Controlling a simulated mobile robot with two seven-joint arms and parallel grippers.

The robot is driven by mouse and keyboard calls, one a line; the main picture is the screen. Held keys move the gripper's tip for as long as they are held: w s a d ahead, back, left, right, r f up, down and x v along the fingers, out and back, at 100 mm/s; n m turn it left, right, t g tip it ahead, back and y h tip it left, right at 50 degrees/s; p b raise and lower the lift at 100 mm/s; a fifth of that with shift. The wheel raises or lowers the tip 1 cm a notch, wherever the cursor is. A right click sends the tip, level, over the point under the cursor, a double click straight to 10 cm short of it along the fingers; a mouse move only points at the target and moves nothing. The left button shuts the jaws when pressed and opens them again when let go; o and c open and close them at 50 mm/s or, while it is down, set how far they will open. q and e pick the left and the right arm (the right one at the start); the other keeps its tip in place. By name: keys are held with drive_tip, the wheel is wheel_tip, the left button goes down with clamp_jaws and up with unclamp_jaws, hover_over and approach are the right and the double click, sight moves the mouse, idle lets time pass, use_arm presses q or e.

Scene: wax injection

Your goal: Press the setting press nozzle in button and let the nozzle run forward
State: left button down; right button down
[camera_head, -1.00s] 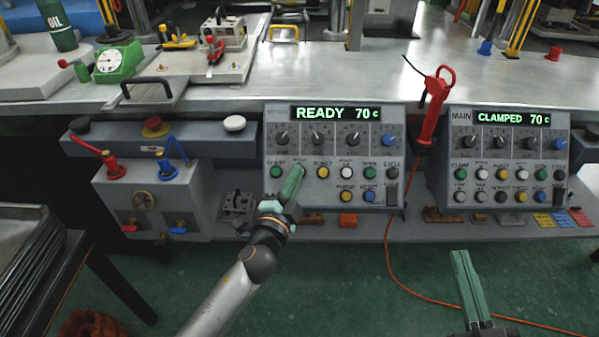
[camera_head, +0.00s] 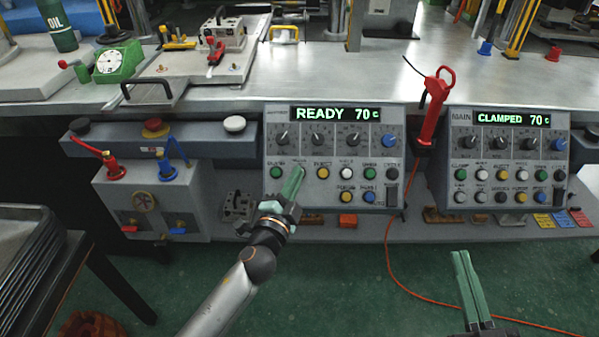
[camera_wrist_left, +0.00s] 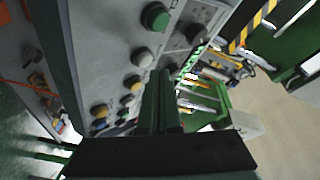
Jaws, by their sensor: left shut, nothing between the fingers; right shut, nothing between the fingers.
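The left control panel (camera_head: 316,140) in the head view has a lit display (camera_head: 336,114) reading READY 70 c. Its top button row starts with a green button (camera_head: 275,173); a yellow button (camera_head: 323,173) is further right. My left gripper (camera_head: 299,172) is shut and empty, its tips at the second button, between those two. In the left wrist view, a pale button (camera_wrist_left: 142,57) sits just beyond the shut fingertips (camera_wrist_left: 160,75), beside the green button (camera_wrist_left: 155,16). I cannot tell whether the tips touch it. Button labels are too small to read surely. My right gripper (camera_head: 460,258) is shut and empty, low at right.
A second panel (camera_head: 507,150) reads CLAMPED 70 c. A red-handled tool (camera_head: 436,108) stands between the panels, with an orange cable (camera_head: 387,240). Red and blue valve levers are left of my gripper. The metal bench (camera_head: 300,75) lies behind; floor below is open.

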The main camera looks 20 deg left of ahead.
use_arm(q)
drive_tip(key=shift+w+f, duration=0.1)
idle(0.8)
drive_tip(key=shift+w+a+f+b, duration=0.1)
drive_tip(key=shift+w+f+b, duration=0.05)
drive_tip(key=shift+w+b, duration=0.15)
drive_tip(key=shift+w+a+f+b, duration=0.1)
drive_tip(key=shift+w+f+b, duration=0.1)
drive_tip(key=shift+f+b, duration=0.1)
idle(0.7)
drive_tip(key=shift+s+r, duration=0.1)
drive_tip(key=shift+r, duration=0.05)
drive_tip(key=shift+s+d+r+p, duration=0.2)
drive_tip(key=shift+s+r+p, duration=0.2)
drive_tip(key=shift+s+p, duration=0.1)
idle(0.3)
drive_tip(key=s+r+p, duration=0.1)
drive_tip(key=s, duration=0.1)
drive_tip(key=s+d+r+p, duration=0.1)
drive_tip(key=r+p, duration=0.1)
drive_tip(key=shift+s+r, duration=0.1)
drive_tip(key=shift+s, duration=0.25)
